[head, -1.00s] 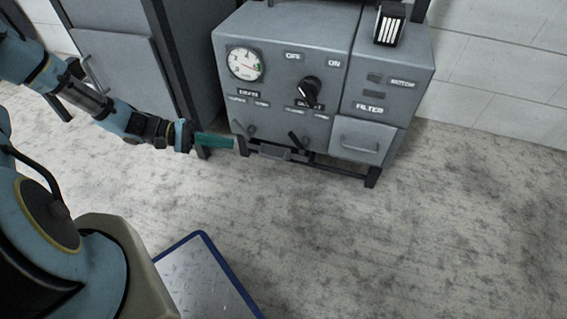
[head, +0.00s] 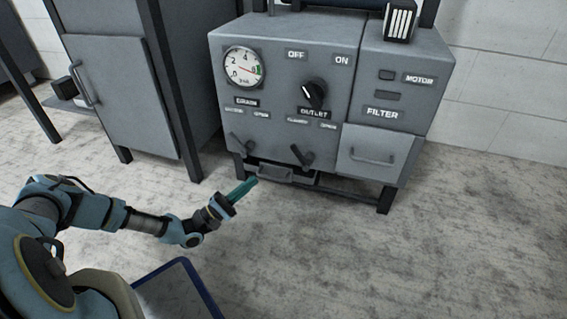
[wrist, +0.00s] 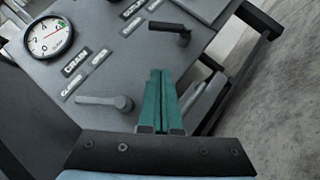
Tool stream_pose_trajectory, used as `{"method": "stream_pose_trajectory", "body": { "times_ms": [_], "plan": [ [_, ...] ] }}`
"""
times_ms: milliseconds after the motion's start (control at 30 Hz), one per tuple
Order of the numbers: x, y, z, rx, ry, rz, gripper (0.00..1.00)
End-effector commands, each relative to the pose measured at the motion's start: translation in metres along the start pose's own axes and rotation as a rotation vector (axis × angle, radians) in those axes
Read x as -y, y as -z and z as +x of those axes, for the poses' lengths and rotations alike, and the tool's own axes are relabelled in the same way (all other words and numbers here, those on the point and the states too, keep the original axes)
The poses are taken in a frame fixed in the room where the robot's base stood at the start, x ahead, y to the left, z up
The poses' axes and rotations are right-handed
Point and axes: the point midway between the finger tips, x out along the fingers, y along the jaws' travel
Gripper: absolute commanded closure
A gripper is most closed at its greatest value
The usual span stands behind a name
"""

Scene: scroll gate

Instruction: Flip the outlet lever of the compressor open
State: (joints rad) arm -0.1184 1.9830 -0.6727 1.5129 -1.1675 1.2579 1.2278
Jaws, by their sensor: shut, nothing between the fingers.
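The grey compressor (head: 280,75) stands ahead. Its black outlet lever (head: 300,154) is below the OUTLET label, with its handle slanting up-left toward the left-hand label, which appears to read CLOSED. The outlet lever also shows at the top of the wrist view (wrist: 169,27). The grey drain lever (head: 240,144) sits to its left, and in the wrist view (wrist: 104,101) it is left of my fingers. My gripper (head: 250,184) has teal fingers, shut together and empty, below and in front of the panel. In the wrist view the fingertips (wrist: 160,73) point toward the panel's lower part, apart from the outlet lever.
A round gauge (head: 244,68) and a black OFF/ON knob (head: 313,94) are above the levers. A filter drawer (head: 376,155) is to the right. A tray with a handle (head: 286,174) is below the panel. A grey cabinet (head: 125,85) stands left.

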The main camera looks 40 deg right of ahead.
Motion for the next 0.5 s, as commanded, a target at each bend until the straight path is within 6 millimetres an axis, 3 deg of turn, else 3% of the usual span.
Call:
{"method": "stream_pose_trajectory", "body": {
  "times_ms": [233,500],
  "plan": [
    [0.0,-0.001,0.02,0.004,0.002,-0.002,1.0],
    [0.001,-0.001,0.075,0.005,0.002,-0.001,1.0]
  ]
}}
